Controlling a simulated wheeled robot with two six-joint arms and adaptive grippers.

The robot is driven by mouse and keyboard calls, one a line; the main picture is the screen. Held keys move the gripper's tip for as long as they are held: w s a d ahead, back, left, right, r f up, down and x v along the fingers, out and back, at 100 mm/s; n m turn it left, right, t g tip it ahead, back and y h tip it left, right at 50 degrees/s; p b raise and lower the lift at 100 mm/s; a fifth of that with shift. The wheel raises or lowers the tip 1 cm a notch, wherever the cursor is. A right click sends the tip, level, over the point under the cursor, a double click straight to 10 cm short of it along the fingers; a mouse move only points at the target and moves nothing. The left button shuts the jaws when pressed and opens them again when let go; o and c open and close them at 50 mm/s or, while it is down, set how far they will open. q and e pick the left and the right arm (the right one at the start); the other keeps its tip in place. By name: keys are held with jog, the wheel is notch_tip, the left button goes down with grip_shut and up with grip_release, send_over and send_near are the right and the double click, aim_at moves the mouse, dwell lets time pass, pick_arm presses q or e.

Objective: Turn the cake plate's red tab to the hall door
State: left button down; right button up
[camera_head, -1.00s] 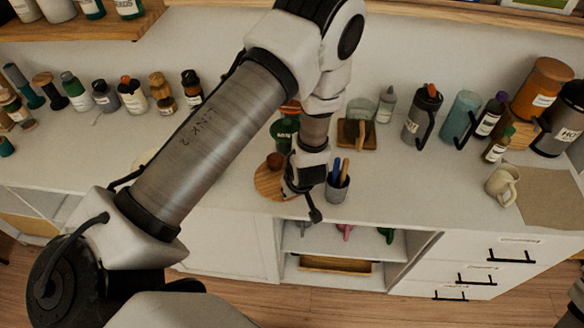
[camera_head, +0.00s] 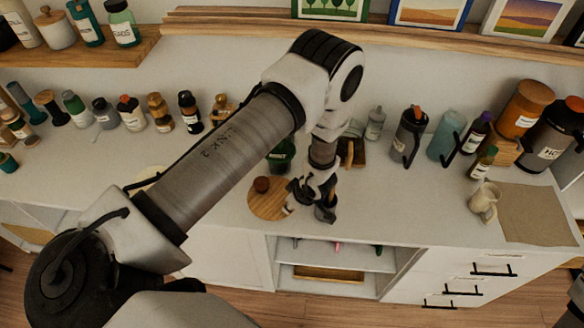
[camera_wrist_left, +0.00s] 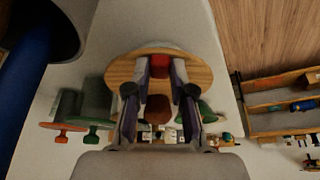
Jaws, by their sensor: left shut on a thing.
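The cake plate (camera_head: 266,205) is a round wooden board on the white counter, with a brown round piece (camera_head: 262,184) on it. My left gripper (camera_head: 298,205) is low at the plate's right edge. In the wrist view its two fingers (camera_wrist_left: 160,75) stand on either side of the red tab and are shut on it. The tab is hidden in the head view. My right gripper and the hall door cannot be made out.
A green bottle (camera_head: 283,155) stands behind the plate. Small bottles (camera_head: 158,112) line the counter at left. A cream mug (camera_head: 484,202) and several containers stand at right. Free counter lies between cup and mug.

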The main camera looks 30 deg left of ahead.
pick_arm(q)
jog(key=shift+w+r, duration=0.1)
jog(key=shift+w, duration=0.2)
dwell(0.4)
jog(key=c, duration=1)
grip_release()
jog(key=shift+s+a, duration=0.1)
jog(key=v, duration=1.2)
jog(key=shift+a, duration=0.1)
